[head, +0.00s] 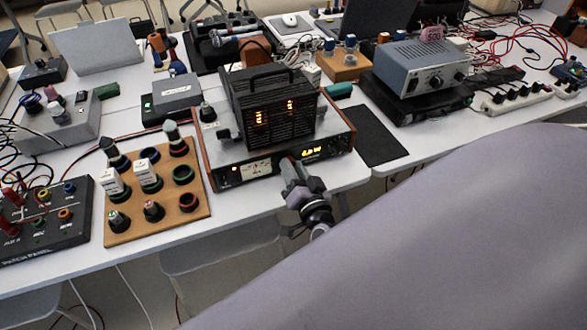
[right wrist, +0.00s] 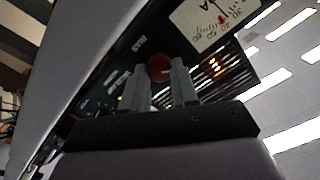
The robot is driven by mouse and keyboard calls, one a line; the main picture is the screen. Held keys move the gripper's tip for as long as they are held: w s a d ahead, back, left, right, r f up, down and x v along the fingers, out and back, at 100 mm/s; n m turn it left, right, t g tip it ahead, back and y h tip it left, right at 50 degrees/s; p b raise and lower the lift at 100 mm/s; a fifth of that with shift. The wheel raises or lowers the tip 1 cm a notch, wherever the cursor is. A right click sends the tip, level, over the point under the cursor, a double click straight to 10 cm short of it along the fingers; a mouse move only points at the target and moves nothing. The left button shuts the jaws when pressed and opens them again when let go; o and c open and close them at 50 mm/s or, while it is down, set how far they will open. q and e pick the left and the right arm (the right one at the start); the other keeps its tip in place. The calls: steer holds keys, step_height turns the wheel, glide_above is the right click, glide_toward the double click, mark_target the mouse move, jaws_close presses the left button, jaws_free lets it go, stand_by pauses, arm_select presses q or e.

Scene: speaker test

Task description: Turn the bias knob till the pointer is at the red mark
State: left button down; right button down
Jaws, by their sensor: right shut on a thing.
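The amplifier (head: 207,160) stands near the table's front edge, with a black caged block (head: 270,107) on top. Its front panel has a white meter (head: 257,169) and a lit amber display (head: 325,151). My right gripper (head: 291,167) is at the front panel, between meter and display. In the right wrist view its fingers (right wrist: 159,82) are shut on a round red knob (right wrist: 159,67). The meter (right wrist: 213,20) above it shows part of its scale and red marking; I cannot tell where the pointer stands. The knob is hidden behind my gripper in the head view. My left gripper is not in view.
A wooden board (head: 150,222) with tubes and sockets lies left of the amplifier. A black patch panel (head: 45,235) is at far left. A dark mat (head: 376,135) lies to the right. A grey-blue instrument (head: 410,70) stands behind it.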

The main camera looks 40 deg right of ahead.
steer(key=m, duration=0.4)
steer(key=shift+f+m, duration=0.1)
steer(key=shift+m, duration=0.3)
stand_by(0.4)
steer(key=c, duration=0.9)
jaws_free()
steer(key=shift+o, duration=0.2)
steer(key=shift+s, duration=0.15)
steer(key=v, duration=0.7)
steer(key=shift+b, duration=0.35)
